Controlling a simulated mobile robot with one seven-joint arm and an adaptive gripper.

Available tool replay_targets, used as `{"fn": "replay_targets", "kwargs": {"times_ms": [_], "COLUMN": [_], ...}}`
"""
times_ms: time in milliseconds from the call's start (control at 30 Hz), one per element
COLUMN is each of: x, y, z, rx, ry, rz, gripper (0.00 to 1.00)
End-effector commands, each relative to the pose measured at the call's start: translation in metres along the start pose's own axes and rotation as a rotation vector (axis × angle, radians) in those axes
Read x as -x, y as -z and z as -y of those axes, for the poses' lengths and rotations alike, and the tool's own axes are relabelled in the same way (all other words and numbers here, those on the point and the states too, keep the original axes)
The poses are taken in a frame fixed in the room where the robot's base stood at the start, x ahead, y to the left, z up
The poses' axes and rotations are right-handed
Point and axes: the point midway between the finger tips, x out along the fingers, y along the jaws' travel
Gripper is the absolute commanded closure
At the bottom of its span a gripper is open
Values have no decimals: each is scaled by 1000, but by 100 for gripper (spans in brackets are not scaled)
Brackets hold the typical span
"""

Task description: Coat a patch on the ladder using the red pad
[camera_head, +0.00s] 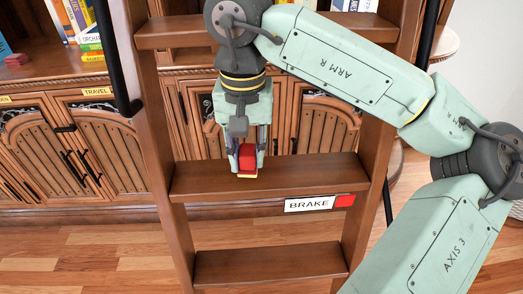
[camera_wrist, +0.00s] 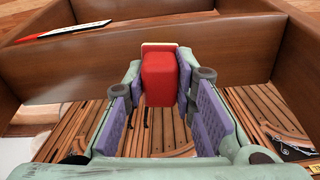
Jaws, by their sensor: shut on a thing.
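My gripper (camera_head: 247,158) is shut on the red pad (camera_head: 247,157), which has a pale yellowish edge at its bottom. In the head view the pad is at the far edge of a wide brown ladder step (camera_head: 275,176); I cannot tell whether it touches the wood. In the wrist view the red pad (camera_wrist: 160,78) sits between the purple finger pads, its pale edge against or just in front of the brown step (camera_wrist: 90,65). No coated patch can be made out on the ladder.
A lower step (camera_head: 270,263) and side rails frame the ladder. Carved cabinets (camera_head: 100,150) stand behind, with books (camera_head: 80,25) on the shelf at upper left. Wooden floor lies below.

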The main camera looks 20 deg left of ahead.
Motion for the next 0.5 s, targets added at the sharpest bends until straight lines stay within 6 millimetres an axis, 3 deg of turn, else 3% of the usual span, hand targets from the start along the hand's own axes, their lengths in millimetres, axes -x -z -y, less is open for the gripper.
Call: {"fn": "replay_targets", "kwargs": {"times_ms": [267,500], "x": [0,-1], "y": [2,4], "z": [8,-8], "rx": [-2,-7], "ry": [4,4], "rz": [3,4], "gripper": [98,98]}}
